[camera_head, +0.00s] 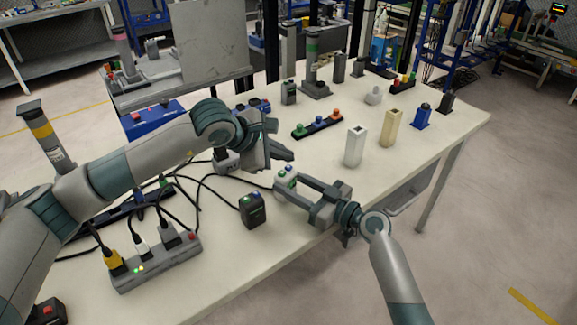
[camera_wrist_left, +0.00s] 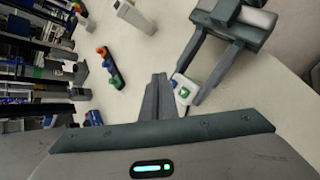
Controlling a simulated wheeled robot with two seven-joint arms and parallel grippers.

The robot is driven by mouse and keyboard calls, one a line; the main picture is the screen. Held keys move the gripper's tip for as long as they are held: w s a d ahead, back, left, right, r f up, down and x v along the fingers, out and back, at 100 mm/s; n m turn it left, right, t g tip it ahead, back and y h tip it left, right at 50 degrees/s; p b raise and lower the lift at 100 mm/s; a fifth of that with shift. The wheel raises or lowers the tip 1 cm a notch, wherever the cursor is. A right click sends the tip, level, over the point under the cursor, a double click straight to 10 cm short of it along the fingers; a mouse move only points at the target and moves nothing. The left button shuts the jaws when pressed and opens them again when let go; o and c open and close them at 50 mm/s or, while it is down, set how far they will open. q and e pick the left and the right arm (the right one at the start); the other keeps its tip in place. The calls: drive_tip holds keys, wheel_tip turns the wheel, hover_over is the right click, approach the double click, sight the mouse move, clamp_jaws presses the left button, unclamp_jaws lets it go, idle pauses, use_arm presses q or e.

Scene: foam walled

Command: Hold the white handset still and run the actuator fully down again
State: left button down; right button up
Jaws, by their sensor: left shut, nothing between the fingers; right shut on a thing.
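The white handset (camera_head: 286,176) has a green and a blue button on top and sits near the middle of the table. My right gripper (camera_head: 291,188) is shut on the handset, a finger on either side. The handset (camera_wrist_left: 186,89) also shows in the left wrist view, its green button visible, between the right gripper's fingers. My left gripper (camera_head: 288,156) is shut and empty, just behind and above the handset; its fingertips (camera_wrist_left: 158,78) look beside the handset in the wrist view. I cannot tell which thing is the actuator.
A black handset (camera_head: 252,211) with coloured buttons stands left of the right gripper. A power strip (camera_head: 155,262) with plugs and loose cables lies at the front left. A white post (camera_head: 355,146), a cream post (camera_head: 391,128) and a button bar (camera_head: 318,126) stand farther back.

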use_arm(q)
drive_tip(key=shift+r, duration=0.1)
drive_tip(key=shift+r, duration=2.4)
use_arm(e)
drive_tip(key=o, duration=1.2)
drive_tip(key=shift+o, duration=0.2)
drive_tip(key=v, duration=1.1)
drive_tip(key=shift+s+d, duration=0.35)
drive_tip(key=shift+d, duration=0.05)
